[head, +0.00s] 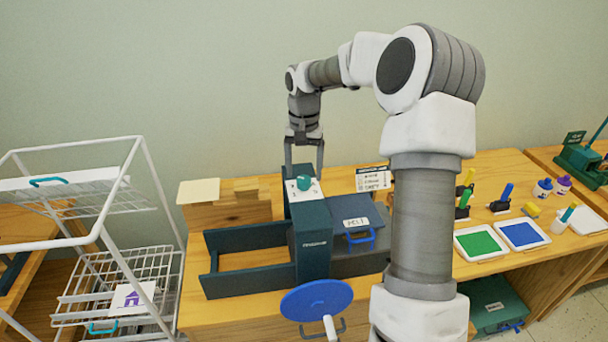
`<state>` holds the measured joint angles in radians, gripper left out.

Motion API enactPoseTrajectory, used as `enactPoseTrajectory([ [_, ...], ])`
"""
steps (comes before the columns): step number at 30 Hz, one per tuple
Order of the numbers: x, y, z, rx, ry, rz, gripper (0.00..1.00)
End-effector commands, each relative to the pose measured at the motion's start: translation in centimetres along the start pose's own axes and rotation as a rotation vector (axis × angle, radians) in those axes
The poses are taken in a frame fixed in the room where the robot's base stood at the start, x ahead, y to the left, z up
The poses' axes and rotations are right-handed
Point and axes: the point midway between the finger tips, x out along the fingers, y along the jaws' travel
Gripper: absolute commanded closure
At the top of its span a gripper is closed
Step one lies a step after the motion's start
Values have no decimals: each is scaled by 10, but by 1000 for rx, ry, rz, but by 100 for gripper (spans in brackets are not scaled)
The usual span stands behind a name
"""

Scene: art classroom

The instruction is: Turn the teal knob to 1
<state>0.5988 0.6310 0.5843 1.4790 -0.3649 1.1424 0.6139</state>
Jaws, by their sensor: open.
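The teal knob (304,183) sits on a white dial plate (295,194) on top of a dark teal machine (313,240). Small marks show on the plate, but they are too small to read, and I cannot tell which number the knob points to. My gripper (304,170) points down over the knob with its two fingers open, one on each side. The fingertips look close to knob height from this view. I cannot tell whether they touch it.
A blue disc wheel (316,299) is on the machine's front. A teal open frame (214,266) extends left, and a lidded box with a blue handle (360,236) stands right. Stamps and green and blue pads (480,241) lie further right. A white wire rack (152,262) stands left.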

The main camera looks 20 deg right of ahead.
Motion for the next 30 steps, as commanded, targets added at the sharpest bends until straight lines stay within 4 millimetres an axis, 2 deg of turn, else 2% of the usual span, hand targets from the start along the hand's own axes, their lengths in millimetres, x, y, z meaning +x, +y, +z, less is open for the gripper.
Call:
enactPoseTrajectory([
  [6,19,0,0,0,-1,0,23],
  [15,20,0,0,0,1,0,23],
  [27,20,0,0,0,1,0,95],
  [28,20,0,0,0,1,0,100],
  [30,20,0,0,0,1,0,100],
])
